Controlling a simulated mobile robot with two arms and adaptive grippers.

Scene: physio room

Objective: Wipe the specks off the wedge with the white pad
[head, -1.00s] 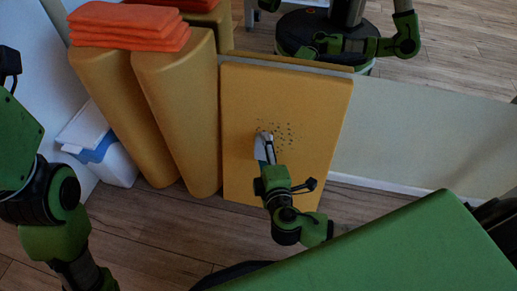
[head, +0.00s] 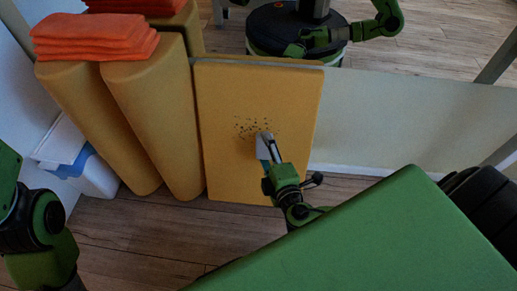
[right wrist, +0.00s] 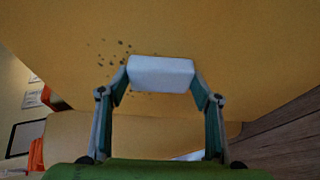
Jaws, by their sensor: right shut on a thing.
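The yellow wedge (head: 232,165) stands upright against the low pale wall, its broad face toward me. Dark specks (head: 250,125) lie in a cluster near the middle of that face. My right gripper (head: 266,142) is shut on the white pad (head: 262,150) and holds it at the wedge face, at the lower right of the specks. In the right wrist view the white pad (right wrist: 161,73) sits between both fingertips, with specks (right wrist: 112,50) to its left and a few at its lower edge. Whether the pad touches the face I cannot tell. My left arm shows at the left edge; its gripper is out of view.
Two yellow bolsters (head: 155,125) stand left of the wedge, with folded orange towels (head: 95,38) on top. A white and blue bin (head: 80,160) is at the far left. A green padded surface (head: 390,235) fills the lower right. A mirror behind reflects me.

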